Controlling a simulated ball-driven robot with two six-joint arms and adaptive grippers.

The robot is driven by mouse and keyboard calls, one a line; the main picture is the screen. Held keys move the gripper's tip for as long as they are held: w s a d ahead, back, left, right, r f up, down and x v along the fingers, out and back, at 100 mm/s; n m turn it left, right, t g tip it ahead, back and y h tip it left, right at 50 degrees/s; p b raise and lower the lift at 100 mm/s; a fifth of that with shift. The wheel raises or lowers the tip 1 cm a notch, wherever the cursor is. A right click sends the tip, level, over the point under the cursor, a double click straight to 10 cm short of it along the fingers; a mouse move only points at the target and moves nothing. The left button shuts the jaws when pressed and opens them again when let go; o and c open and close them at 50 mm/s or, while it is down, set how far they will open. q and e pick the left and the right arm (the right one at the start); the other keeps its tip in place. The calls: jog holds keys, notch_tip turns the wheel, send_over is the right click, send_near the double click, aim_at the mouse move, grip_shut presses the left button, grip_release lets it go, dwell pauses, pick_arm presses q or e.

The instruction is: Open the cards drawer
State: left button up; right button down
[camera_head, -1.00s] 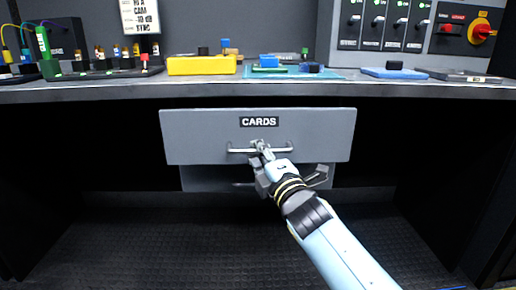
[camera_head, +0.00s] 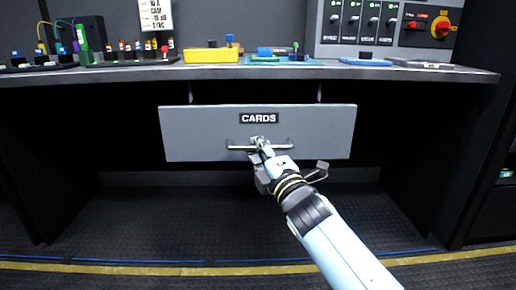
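The grey cards drawer (camera_head: 200,140) hangs under the counter, labelled CARDS, and stands pulled out; its side rails show above its front panel. Its metal bar handle (camera_head: 238,147) runs across the middle of the front. My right gripper (camera_head: 262,146) is at the centre of the handle, with its fingers around or against the bar. The fingers are small here, and it looks shut on the handle. My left gripper is not in view.
The counter (camera_head: 400,77) above holds a yellow box (camera_head: 211,56), a blue pad (camera_head: 366,61) and a switch panel (camera_head: 385,25). Below the drawer the dark floor (camera_head: 150,220) is clear. A yellow floor stripe (camera_head: 150,270) crosses the front.

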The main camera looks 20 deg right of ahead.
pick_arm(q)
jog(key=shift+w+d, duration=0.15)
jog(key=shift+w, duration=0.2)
pick_arm(e)
jog(key=c, duration=1.4)
grip_release()
jog(key=shift+o, duration=0.2)
jog(key=shift+s, duration=0.2)
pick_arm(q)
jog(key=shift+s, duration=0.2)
pick_arm(e)
jog(key=v, duration=1.1)
jog(key=shift+s, duration=0.25)
